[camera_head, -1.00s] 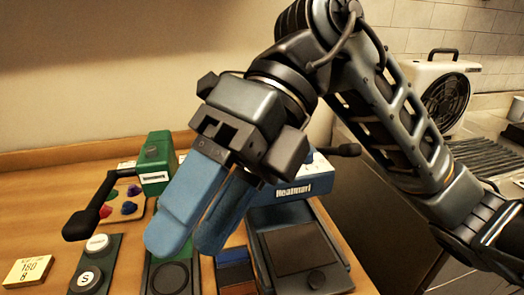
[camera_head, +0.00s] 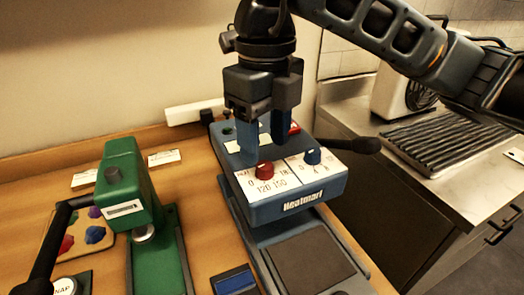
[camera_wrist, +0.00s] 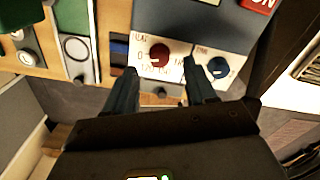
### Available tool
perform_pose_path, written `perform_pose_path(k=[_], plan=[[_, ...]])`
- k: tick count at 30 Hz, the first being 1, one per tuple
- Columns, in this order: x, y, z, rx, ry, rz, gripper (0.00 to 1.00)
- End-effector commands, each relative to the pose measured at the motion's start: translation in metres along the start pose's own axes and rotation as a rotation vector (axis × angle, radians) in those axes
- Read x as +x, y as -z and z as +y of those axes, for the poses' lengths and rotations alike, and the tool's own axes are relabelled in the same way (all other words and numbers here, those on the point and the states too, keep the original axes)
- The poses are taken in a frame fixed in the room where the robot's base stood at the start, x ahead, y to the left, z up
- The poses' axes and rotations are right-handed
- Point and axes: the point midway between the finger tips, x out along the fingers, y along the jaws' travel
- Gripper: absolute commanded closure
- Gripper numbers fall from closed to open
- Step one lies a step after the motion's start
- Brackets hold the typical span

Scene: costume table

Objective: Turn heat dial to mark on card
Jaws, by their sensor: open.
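The heat dial (camera_head: 265,170) is a red knob on the white front panel of the blue Heatmart press (camera_head: 275,213), with printed numbers around it. It also shows in the wrist view (camera_wrist: 159,54). A blue dial (camera_head: 312,157) sits to its right on the same panel. My gripper (camera_head: 262,148) is open and empty, fingers pointing down above the press, behind the red dial in the head view. In the wrist view the fingertips (camera_wrist: 160,72) lie to either side of the red dial, apparently apart from it. The card is not in view in the head camera now.
A green press (camera_head: 128,180) with a black lever stands to the left. A black handle (camera_head: 350,146) sticks out right of the blue press. A blue pad (camera_head: 235,280) lies in front.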

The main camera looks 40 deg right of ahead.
Motion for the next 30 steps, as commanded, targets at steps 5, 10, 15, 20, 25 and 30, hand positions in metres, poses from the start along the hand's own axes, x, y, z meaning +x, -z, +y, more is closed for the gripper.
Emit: perform_pose_path(k=[5, 10, 15, 20, 25, 30], plan=[[0.024, 0.000, 0.000, 0.001, -0.002, 0.001, 0.44], [0.037, 0.000, 0.001, 0.000, -0.001, 0.000, 0.44], [0.039, 0.000, 0.001, 0.000, -0.001, 0.000, 0.44], [0.039, 0.000, 0.001, 0.000, -0.001, -0.001, 0.48], [0.039, 0.000, 0.001, 0.000, -0.001, -0.001, 0.64], [0.039, 0.000, 0.001, -0.001, -0.002, -0.001, 0.81]])
